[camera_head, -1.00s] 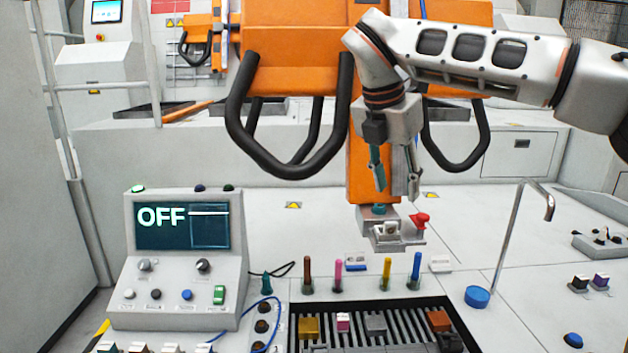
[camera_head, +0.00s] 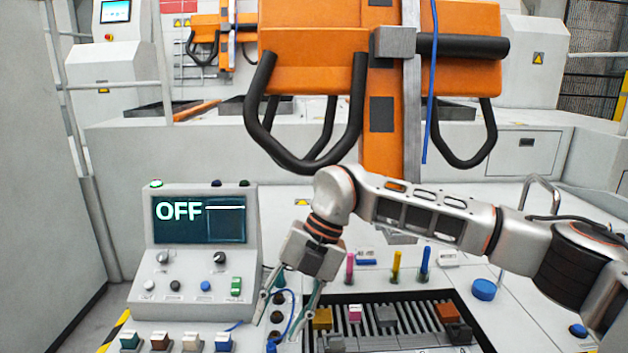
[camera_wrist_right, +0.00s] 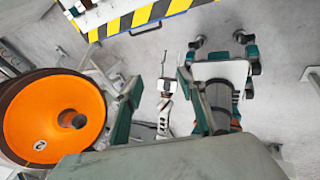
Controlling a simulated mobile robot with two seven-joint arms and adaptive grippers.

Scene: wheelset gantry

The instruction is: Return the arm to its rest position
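My right arm comes in from the right edge of the head view and reaches left across the console. Its gripper (camera_head: 281,315) points down over the console, just right of the grey control box (camera_head: 137,260). The two fingers are apart with nothing between them. In the right wrist view the fingers (camera_wrist_right: 165,110) are also spread, with grey floor showing between them. My left gripper does not show in the head view.
The control box screen (camera_head: 180,220) reads OFF. Below and right of the gripper is a black slotted tray (camera_head: 400,340) with coloured blocks. Pink, yellow and blue pegs stand behind it. An orange gantry (camera_head: 310,60) with black handles stands behind. An orange wheel (camera_wrist_right: 45,118) is close left in the wrist view.

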